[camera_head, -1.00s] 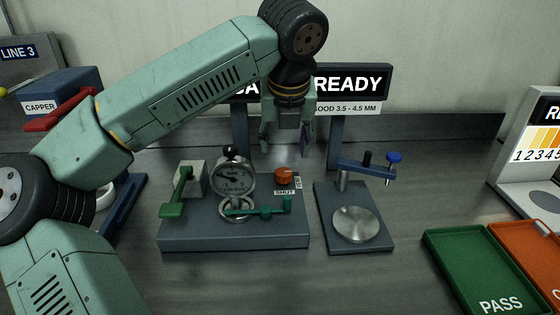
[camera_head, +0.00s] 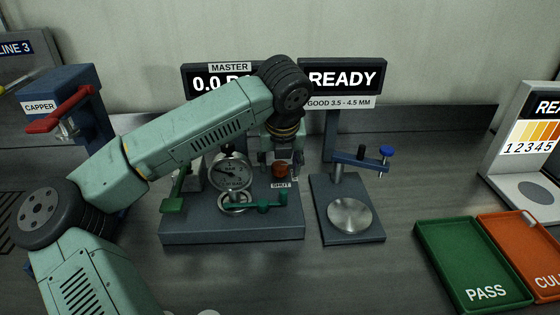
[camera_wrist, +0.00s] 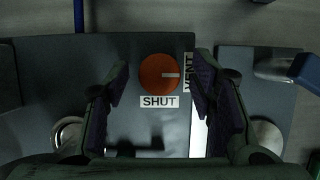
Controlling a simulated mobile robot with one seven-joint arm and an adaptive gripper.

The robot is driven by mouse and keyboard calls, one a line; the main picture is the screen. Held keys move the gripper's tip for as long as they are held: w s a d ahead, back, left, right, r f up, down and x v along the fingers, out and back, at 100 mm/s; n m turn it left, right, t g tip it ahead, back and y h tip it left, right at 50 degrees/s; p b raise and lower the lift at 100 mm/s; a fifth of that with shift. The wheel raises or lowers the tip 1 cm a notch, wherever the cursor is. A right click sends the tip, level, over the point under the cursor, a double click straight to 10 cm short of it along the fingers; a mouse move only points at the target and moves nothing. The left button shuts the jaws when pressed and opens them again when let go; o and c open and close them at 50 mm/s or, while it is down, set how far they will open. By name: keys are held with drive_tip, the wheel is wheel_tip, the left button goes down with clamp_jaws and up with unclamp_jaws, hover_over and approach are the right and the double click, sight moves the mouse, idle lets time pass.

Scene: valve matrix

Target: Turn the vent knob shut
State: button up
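The vent knob is a round orange-red knob (camera_head: 280,170) on the right rear of the grey gauge base (camera_head: 235,232). In the wrist view the knob (camera_wrist: 161,73) carries a pale mark pointing right, toward the VENT label (camera_wrist: 189,72). The SHUT label (camera_wrist: 159,102) lies on the near side of the knob. My gripper (camera_head: 281,168) is lowered at the knob in the head view. In the wrist view its fingers (camera_wrist: 161,82) are spread apart on either side of the knob, with a gap on both sides and nothing held.
A dial gauge (camera_head: 233,172) and a green lever (camera_head: 175,190) stand left of the knob, with a green bar (camera_head: 262,207) in front. A second stand with a blue arm (camera_head: 360,161) and round plate (camera_head: 350,215) is at right. Green and orange trays lie further right.

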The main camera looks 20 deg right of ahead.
drive_tip(key=c, duration=1)
